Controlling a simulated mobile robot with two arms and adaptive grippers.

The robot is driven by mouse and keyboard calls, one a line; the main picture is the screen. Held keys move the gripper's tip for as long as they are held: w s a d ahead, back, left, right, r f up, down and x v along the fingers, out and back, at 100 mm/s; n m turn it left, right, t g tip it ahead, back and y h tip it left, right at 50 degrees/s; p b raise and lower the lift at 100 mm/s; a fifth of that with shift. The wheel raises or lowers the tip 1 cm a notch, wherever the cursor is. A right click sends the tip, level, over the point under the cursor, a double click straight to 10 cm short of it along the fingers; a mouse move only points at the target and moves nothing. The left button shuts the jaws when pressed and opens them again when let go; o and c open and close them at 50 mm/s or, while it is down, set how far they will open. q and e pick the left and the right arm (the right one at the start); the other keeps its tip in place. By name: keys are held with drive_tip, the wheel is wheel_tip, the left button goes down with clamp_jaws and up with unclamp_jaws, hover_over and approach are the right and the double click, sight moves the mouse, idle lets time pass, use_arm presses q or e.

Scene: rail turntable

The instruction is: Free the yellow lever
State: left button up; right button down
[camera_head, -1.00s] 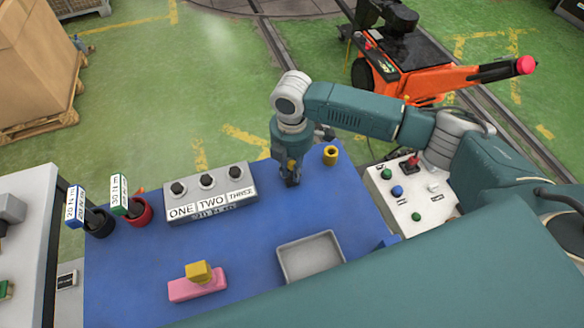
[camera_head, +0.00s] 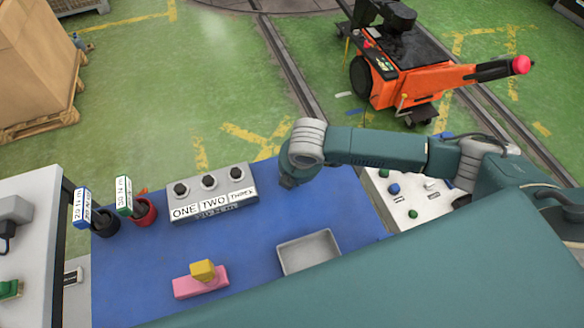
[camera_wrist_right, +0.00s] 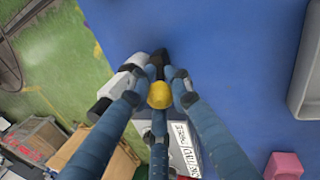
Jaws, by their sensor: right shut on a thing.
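In the right wrist view my right gripper (camera_wrist_right: 160,90) has its blue fingers closed around a rounded yellow piece (camera_wrist_right: 160,95). A grey-white cylinder (camera_wrist_right: 124,84) and a dark part lie right beside it; I cannot tell how they join to it. In the head view the right wrist bends down over the far right of the blue table and hides the fingers and the piece. A yellow block (camera_head: 202,270) sits on a pink block (camera_head: 200,285) at the near left. Nothing visible marks either yellow thing as the lever. My left gripper is not in view.
A grey box (camera_head: 212,195) labelled ONE, TWO, THREE stands left of the wrist. Two cups, one black (camera_head: 103,222) and one red (camera_head: 143,212), hold labelled handles. A grey tray (camera_head: 308,253) lies in front. A button panel (camera_head: 408,200) is at right. Mid-table is clear.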

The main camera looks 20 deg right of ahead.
drive_tip(key=shift+s+f+t, duration=0.25)
drive_tip(key=shift+s+t, duration=0.3)
drive_tip(key=shift+t, duration=0.45)
drive_tip(key=shift+s+f+t+b, duration=0.1)
drive_tip(key=shift+s+t+b, duration=0.15)
drive_tip(key=shift+t, duration=0.45)
